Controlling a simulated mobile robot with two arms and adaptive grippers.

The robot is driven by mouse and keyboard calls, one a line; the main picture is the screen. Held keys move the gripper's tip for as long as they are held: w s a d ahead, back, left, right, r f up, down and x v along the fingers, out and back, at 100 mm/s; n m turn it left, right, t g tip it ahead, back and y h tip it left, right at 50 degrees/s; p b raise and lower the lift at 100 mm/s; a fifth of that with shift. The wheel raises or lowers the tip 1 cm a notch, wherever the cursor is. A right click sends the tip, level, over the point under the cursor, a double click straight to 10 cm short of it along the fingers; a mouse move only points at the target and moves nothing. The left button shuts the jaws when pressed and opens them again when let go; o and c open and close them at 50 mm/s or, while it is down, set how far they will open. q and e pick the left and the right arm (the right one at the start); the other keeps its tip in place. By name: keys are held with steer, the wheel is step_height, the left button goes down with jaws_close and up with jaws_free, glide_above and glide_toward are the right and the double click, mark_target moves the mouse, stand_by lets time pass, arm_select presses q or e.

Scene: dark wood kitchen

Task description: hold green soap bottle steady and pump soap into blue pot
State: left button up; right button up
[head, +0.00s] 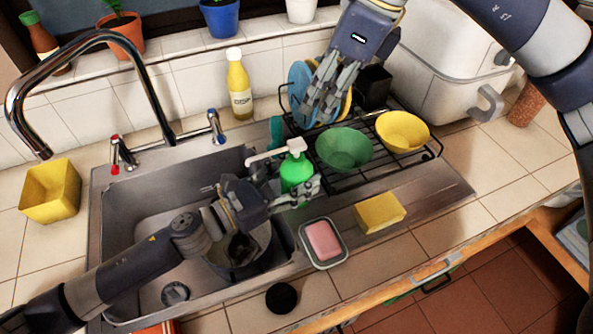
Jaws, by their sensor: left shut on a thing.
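The green soap bottle (297,172) stands upright at the right edge of the sink, with its white pump head (275,153) pointing left. My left gripper (296,190) is shut on the lower part of the bottle. My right gripper (312,118) is above the dish rack, behind and above the bottle, apart from the pump; its finger gap is not clear. A dark grey-blue pot (250,268) sits in the sink, partly hidden by my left arm. A blue plant pot (220,19) stands on the windowsill.
The dish rack (385,165) holds a green bowl (344,147), a yellow bowl (402,131) and plates (299,80). A soap dish (337,259) and yellow sponge (380,212) lie at the front. The faucet (150,85) arches at left; a yellow bottle (239,88) stands behind.

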jaws_close()
steer(key=w+d+r+m+g+y, duration=0.1)
steer(key=w+r+m+g+y, duration=0.1)
steer(key=m, duration=1.2)
steer(key=w+d+r+m+g+y, duration=0.1)
steer(key=w+d+m+g+y, duration=0.1)
steer(key=m, duration=1.2)
steer(key=shift+d+r+m+g, duration=0.3)
steer(key=shift+r+m, duration=0.1)
